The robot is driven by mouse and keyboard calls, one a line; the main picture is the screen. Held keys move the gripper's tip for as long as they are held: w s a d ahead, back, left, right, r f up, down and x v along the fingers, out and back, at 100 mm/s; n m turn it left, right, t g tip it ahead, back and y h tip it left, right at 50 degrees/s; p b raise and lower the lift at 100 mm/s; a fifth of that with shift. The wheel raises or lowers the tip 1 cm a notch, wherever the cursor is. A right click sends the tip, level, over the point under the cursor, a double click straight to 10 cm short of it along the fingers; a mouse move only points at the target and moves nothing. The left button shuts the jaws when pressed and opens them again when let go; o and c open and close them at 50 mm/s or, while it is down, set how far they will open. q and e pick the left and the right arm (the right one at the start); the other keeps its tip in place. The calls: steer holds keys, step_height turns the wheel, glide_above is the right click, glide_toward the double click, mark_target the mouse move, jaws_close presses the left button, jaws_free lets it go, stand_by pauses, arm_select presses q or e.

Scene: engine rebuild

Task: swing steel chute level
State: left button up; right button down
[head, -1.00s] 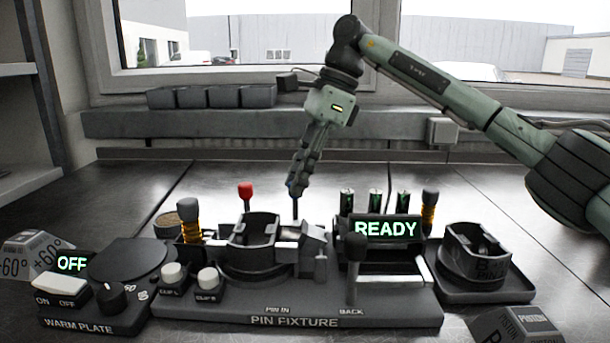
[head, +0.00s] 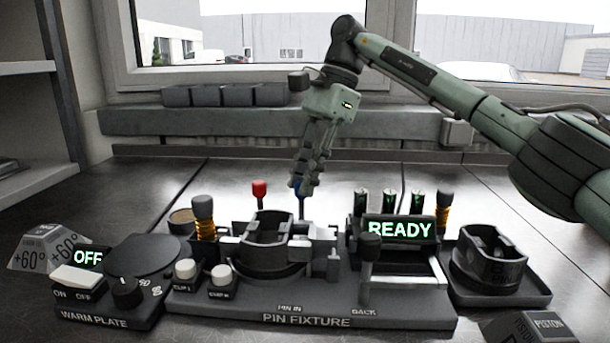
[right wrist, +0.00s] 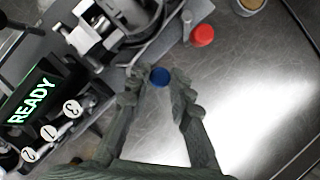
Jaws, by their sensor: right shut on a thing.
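The pin fixture (head: 310,312) stands on the bench with a dark piston-shaped holder (head: 268,242) in its middle. The steel chute (head: 322,236) is just right of that holder and looks about level, partly hidden by dark fixture parts. My right gripper (head: 299,188) reaches down behind the fixture, shut on a blue-knobbed lever (head: 301,207). In the right wrist view the blue knob (right wrist: 160,77) sits between the fingertips. My left gripper is not in view.
A red-knobbed lever (head: 259,192) stands left of my right gripper. A READY display (head: 399,229) and several green-lit cylinders are to its right. The warm plate (head: 143,255) reads OFF at the left. A dark piston (head: 490,255) sits in a tray at the right.

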steer(key=c, duration=1.4)
jaws_free()
steer(key=shift+o, duration=0.2)
steer(key=v, duration=0.7)
steer(key=shift+r, duration=0.25)
steer(key=shift+d+f, duration=0.1)
